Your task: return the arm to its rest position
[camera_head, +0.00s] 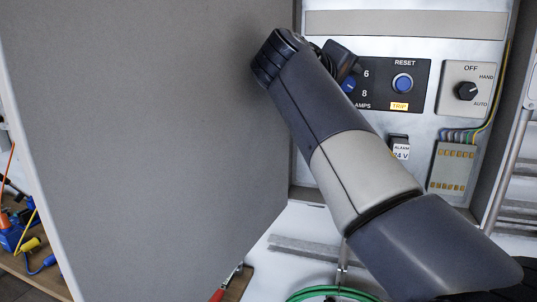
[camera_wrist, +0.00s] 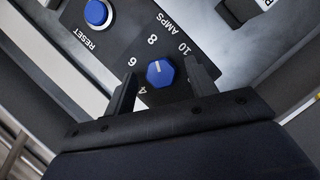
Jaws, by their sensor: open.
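My arm (camera_head: 362,180) reaches from the lower right up to the control panel in the head view. The arm hides most of my gripper there. In the wrist view my gripper (camera_wrist: 162,82) is open, with its two dark fingers on either side of a blue amps dial (camera_wrist: 160,73). The fingers look apart from the dial, with a gap on each side. Part of the dial shows beside the arm in the head view (camera_head: 348,85).
A large grey cabinet door (camera_head: 140,130) stands open close to the arm's left. A blue reset button (camera_head: 402,83), a black selector (camera_head: 467,91) and a wired terminal block (camera_head: 452,168) are right of the arm. A green hose (camera_head: 325,292) lies below.

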